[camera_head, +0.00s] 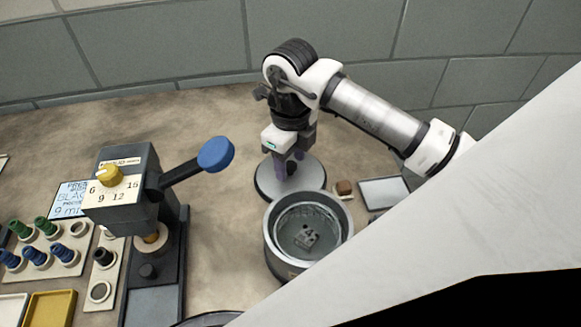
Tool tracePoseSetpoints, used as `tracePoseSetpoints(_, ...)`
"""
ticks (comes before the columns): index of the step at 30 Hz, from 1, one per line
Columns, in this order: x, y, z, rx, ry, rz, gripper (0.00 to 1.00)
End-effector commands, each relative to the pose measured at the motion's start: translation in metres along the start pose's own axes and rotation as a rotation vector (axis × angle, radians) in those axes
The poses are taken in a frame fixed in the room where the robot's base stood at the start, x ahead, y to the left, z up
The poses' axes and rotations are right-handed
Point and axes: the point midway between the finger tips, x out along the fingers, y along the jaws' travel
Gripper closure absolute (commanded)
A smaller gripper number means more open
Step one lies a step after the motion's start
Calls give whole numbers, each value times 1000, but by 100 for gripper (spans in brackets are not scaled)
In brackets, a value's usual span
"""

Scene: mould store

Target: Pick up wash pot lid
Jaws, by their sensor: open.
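The wash pot lid looks to be the round grey disc (263,188) lying flat on the counter behind the wash pot. The wash pot (277,262) is a dark round pot, open at the top, with liquid and a small dark piece inside. My gripper (289,168) points down over the middle of the lid. Its purple-tinted fingers are open, low and close to the lid. The fingers cover the lid's centre, so any knob is hidden, and I cannot tell whether they touch the lid.
A press with a blue-knobbed lever (215,154) and yellow dial (109,175) stands left. A brown block (344,187) and grey tray (384,192) lie right of the lid. The counter behind is clear up to the wall.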

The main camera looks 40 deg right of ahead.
Motion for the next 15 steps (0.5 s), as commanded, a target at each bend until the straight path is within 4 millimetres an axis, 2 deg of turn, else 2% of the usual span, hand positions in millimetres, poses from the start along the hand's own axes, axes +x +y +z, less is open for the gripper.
tracePoseSetpoints(7, 2, 0, 0, 1, 0, -1, 52)
tracePoseSetpoints(15, 2, 0, 0, 1, 0, -1, 88)
